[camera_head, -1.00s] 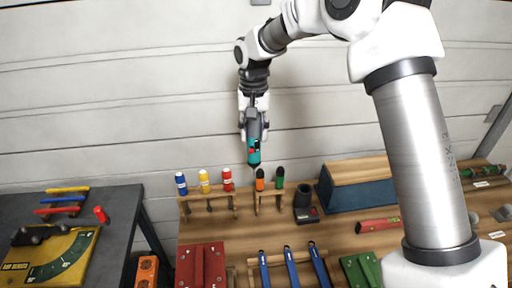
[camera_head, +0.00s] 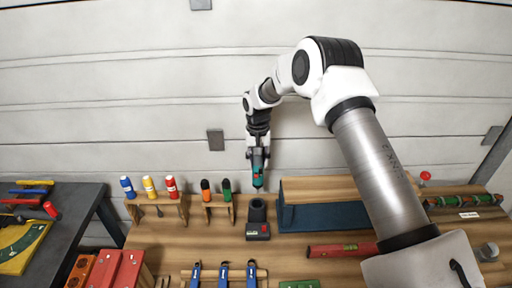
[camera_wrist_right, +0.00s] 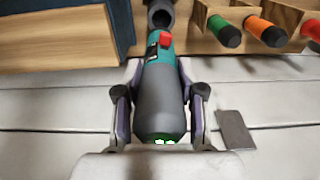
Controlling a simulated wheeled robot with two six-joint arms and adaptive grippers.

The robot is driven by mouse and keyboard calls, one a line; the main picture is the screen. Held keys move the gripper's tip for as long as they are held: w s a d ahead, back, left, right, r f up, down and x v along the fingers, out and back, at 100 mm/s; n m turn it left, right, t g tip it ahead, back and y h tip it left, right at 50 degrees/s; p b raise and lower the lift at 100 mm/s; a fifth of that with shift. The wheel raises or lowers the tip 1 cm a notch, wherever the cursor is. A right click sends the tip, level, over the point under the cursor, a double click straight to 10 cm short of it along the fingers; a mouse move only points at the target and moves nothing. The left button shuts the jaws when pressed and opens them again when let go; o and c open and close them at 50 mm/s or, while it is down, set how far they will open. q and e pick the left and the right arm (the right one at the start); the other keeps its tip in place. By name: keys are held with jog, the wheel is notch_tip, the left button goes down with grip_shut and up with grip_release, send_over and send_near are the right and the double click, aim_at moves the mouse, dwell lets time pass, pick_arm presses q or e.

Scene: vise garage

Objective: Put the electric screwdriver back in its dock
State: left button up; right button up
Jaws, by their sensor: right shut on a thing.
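The electric screwdriver (camera_head: 258,170) is teal and dark grey and hangs upright, tip down, in my right gripper (camera_head: 258,153). In the right wrist view the screwdriver (camera_wrist_right: 160,98) lies between the two fingers of the gripper (camera_wrist_right: 160,105), which are shut on its grey body. The dock's round cup (camera_wrist_right: 161,14) also shows beyond the screwdriver in the wrist view. A gap shows between tip and dock in the head view. My left gripper is not in view.
A wooden rack (camera_head: 160,212) with several coloured-handle screwdrivers stands left of the dock. A blue and wood box (camera_head: 325,215) stands close on its right. A red level (camera_head: 342,250) lies in front. A dark side table (camera_head: 75,215) is at left.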

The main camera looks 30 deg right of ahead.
aim_at(257, 168)
jog(key=shift+w+a+f, duration=0.1)
jog(key=shift+a+f, duration=0.25)
jog(key=shift+a, duration=0.05)
jog(key=shift+a+f+b, duration=0.2)
jog(key=shift+b, duration=0.15)
jog(key=shift+s+d+f+b, duration=0.1)
jog(key=shift+d+f+b, duration=0.1)
jog(key=shift+f+b, duration=0.2)
jog(key=shift+s+d+f+b, duration=0.15)
jog(key=shift+f+b, duration=0.15)
jog(key=shift+f, duration=0.15)
jog(key=shift+d+f, duration=0.2)
jog(key=shift+d, duration=0.05)
jog(key=shift+w+a, duration=0.3)
jog(key=shift+a, duration=0.2)
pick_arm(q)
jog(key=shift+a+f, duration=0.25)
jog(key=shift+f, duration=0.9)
